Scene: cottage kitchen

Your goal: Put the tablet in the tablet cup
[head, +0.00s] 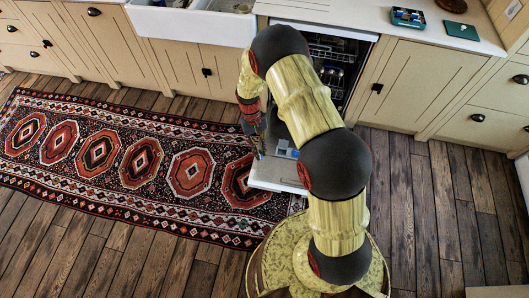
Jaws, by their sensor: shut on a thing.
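The dishwasher door (272,178) is folded down flat and pale, partly behind my arm. A small blue and grey fitting (287,149), which looks like the tablet cup, shows on its inner face. I cannot tell whether its lid is open. My gripper (260,154) points down over the left side of the door, just left of the cup. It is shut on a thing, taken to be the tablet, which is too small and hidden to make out.
The dishwasher racks (333,75) hold dishes behind my arm. A blue tray (408,17) with small items and a green flat thing (462,31) are on the counter. A patterned rug (120,160) lies left of the door. The wooden floor to the right is clear.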

